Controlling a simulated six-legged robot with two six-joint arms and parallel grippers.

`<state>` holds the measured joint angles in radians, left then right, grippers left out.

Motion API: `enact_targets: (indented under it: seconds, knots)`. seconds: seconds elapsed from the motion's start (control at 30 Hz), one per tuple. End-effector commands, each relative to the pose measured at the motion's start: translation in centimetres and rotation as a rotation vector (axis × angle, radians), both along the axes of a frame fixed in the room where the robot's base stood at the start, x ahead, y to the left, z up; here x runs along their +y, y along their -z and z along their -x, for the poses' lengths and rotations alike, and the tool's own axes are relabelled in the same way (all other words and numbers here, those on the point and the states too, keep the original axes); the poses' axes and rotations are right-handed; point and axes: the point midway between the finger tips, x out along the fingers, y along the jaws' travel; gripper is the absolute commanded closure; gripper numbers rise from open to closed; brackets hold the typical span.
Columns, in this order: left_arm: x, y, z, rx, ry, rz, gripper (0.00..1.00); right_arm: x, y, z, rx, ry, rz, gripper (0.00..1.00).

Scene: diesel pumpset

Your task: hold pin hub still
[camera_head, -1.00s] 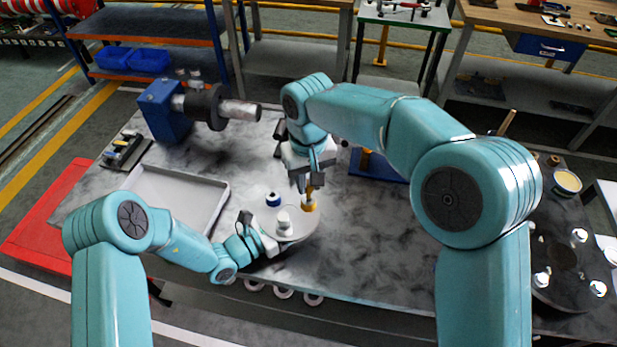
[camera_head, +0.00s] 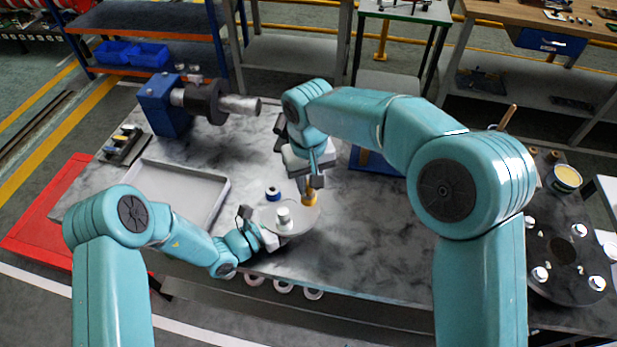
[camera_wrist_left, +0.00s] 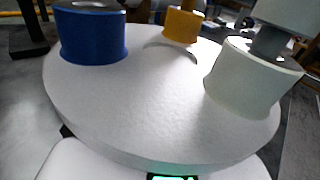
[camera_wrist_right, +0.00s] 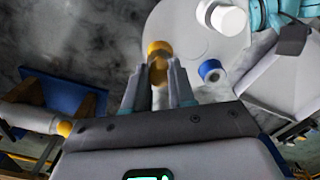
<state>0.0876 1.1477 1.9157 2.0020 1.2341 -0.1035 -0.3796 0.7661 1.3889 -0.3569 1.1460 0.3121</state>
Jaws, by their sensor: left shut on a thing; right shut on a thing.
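The pin hub is a round pale disc (camera_head: 297,228) low over the table. It carries a white cylinder (camera_head: 283,217), a blue ring (camera_head: 273,193) and a yellow bushing (camera_wrist_right: 157,47) near its rim. My left gripper (camera_head: 268,238) is shut on the near left edge of the disc. In the left wrist view the disc (camera_wrist_left: 140,100) stretches away from the bottom of the picture; the fingertips are mostly hidden. My right gripper (camera_wrist_right: 158,88) is shut on a small yellow piece (camera_wrist_right: 158,72), right by the yellow bushing. I cannot tell whether the two touch.
A white tray (camera_head: 222,183) lies to the left on the grey table (camera_head: 370,230). A blue motor-like unit (camera_head: 163,105) with a shaft stands at the back left. A dark round plate with pale knobs (camera_head: 560,255) is at the right. The table's middle right is clear.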

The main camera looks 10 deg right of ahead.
Motion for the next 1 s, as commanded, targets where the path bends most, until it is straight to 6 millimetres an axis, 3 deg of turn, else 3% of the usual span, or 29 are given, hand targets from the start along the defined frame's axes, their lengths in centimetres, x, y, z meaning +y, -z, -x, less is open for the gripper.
enact_targets:
  seconds: [0.3,0.33,0.4,0.43,0.77,0.87,1.0]
  knots:
    - [0.0,0.0,0.0,-0.001,0.0,0.0,1.0,0.0,0.5,0.0,0.0,0.0,0.0,1.0]
    - [0.0,0.0,0.0,-0.001,0.0,0.0,1.0,0.0,0.5,0.0,0.0,0.0,0.0,0.72]
    - [0.0,0.0,0.0,-0.001,0.0,0.0,1.0,0.0,0.5,0.0,0.0,0.0,0.0,0.5]
    - [0.0,0.0,0.0,-0.001,0.0,0.0,1.0,0.0,0.5,0.0,0.0,0.0,0.0,0.46]
    - [0.0,0.0,0.0,-0.001,0.0,0.0,1.0,0.0,0.1,0.0,-0.001,0.0,0.0,0.46]
    - [0.0,-0.1,0.0,-0.001,0.0,0.0,1.0,0.1,-1.2,-0.1,-0.003,-0.001,0.0,0.46]
    - [0.0,0.0,0.0,-0.001,0.0,0.0,1.0,0.1,-4.4,-0.1,-0.006,0.0,-0.001,0.46]
